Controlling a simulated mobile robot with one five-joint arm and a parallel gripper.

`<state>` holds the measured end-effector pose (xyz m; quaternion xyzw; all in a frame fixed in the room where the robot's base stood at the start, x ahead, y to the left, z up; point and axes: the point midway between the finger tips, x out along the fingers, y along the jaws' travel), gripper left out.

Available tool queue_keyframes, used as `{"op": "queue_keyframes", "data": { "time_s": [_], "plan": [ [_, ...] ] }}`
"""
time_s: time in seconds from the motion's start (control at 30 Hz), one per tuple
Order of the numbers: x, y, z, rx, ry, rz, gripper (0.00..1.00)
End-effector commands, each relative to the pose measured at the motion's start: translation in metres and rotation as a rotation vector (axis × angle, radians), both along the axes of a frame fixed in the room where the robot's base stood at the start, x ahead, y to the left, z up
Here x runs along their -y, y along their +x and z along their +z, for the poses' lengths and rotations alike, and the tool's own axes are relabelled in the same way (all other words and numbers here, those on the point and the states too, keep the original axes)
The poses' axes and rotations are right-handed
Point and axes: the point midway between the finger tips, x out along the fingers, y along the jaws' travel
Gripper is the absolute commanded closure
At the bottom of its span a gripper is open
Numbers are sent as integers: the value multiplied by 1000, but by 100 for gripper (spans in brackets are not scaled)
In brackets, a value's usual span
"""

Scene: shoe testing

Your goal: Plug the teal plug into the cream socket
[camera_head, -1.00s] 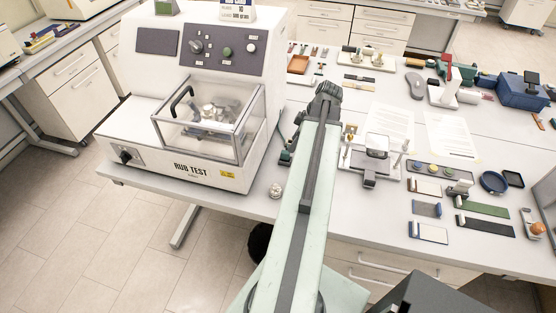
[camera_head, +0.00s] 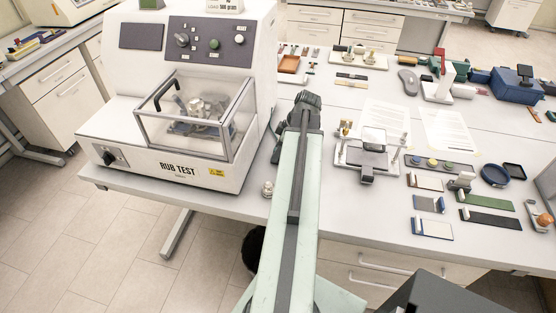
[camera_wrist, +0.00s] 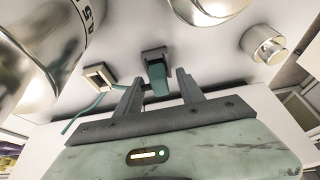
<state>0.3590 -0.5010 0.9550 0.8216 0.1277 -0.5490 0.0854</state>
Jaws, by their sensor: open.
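In the wrist view the teal plug (camera_wrist: 158,80) stands out from a dark grey block (camera_wrist: 154,55), between my gripper's fingers. My gripper (camera_wrist: 160,84) is open, with one grey finger on each side of the plug. I cannot tell whether either finger touches it. The cream socket (camera_wrist: 100,75), a small frame with a dark middle, lies to the left of the left finger. A thin teal cord (camera_wrist: 82,117) runs past the socket's lower edge and partly behind the left finger. In the head view my arm hides the plug and socket.
The white rub test machine (camera_head: 180,130) stands left of my arm. A metal stand (camera_head: 373,150), papers (camera_head: 450,130) and several small blocks lie to the right. Large metal cylinders (camera_wrist: 40,50) and a round metal knob (camera_wrist: 263,44) flank the plug in the wrist view.

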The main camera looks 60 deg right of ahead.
Motion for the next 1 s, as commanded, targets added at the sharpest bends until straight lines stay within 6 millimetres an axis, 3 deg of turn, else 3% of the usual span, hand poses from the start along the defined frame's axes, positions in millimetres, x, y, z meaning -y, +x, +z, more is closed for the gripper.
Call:
{"op": "queue_keyframes", "data": {
  "time_s": [0.1,0.27,0.67,0.87,1.0],
  "plan": [
    [0,0,2,0,0,0,57],
    [0,0,2,0,0,0,100],
    [0,-1,9,0,0,-1,100],
    [0,-1,40,0,0,-1,100],
    [0,-1,71,0,0,-1,100]
  ]
}}
